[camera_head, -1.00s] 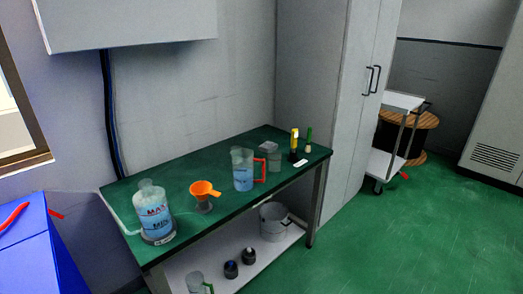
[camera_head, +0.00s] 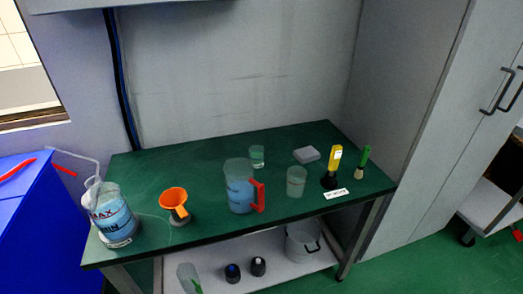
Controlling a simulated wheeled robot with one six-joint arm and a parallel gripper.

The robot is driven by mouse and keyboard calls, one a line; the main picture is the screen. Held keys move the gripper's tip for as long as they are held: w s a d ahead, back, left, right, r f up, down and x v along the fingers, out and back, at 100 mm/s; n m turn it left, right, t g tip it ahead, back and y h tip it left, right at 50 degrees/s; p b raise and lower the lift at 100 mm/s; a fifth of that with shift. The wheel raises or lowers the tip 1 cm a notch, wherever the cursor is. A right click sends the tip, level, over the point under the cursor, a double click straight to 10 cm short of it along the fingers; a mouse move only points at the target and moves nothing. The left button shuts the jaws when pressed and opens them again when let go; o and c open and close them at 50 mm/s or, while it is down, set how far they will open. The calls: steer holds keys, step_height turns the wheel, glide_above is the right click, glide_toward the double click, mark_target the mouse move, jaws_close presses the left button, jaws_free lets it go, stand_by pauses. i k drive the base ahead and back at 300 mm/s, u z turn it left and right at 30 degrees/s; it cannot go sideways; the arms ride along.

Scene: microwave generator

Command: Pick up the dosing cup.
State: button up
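Two small clear cups stand on the green-topped table (camera_head: 205,160), and either could be the dosing cup. The smaller cup (camera_head: 257,156) stands toward the back and looks faintly green. The larger translucent cup (camera_head: 296,181) stands nearer, right of a clear jug (camera_head: 239,186) with blue liquid and a red handle. Both cups look upright and apart from their neighbours. My gripper is not in view.
A MAX/MIN-marked container (camera_head: 114,216) and an orange funnel (camera_head: 174,200) stand at left. A yellow tester (camera_head: 334,164), a green-handled brush (camera_head: 363,162) and a grey box (camera_head: 306,154) are at right. The shelf below holds a bucket (camera_head: 302,240). A cabinet (camera_head: 440,110) stands at right.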

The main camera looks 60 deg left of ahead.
mark_target(257, 155)
steer(key=u, duration=0.4)
steer(key=i, duration=0.85)
steer(key=u, duration=1.4)
steer(key=i, duration=0.75)
steer(key=u, duration=0.65)
